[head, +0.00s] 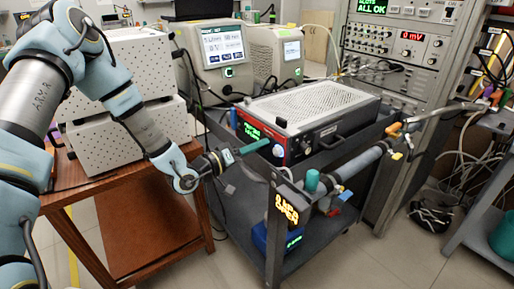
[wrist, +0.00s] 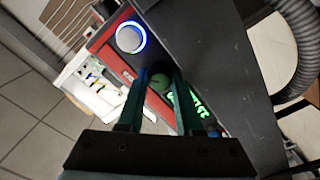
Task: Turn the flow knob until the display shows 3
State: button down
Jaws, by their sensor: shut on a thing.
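The instrument (head: 318,102) has a perforated grey top and a red-trimmed front, and it sits on the dark cart. My gripper (head: 255,147) reaches its front from the left, with the teal fingers close to the panel. In the wrist view, my gripper (wrist: 156,88) has its two fingers on either side of a small dark round knob (wrist: 160,81) and is shut on it. The green display (wrist: 190,103) is beside the knob, partly hidden by the right finger. Green text also shows on the display (head: 251,131) in the head view, but I cannot read its number.
A blue-ringed round button (wrist: 130,38) is close to the knob on the panel. The wooden table (head: 110,190) is at left; an instrument rack (head: 405,60) stands at right.

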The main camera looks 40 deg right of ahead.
jog(key=shift+n, duration=0.5)
jog(key=c, duration=0.6)
grip_release()
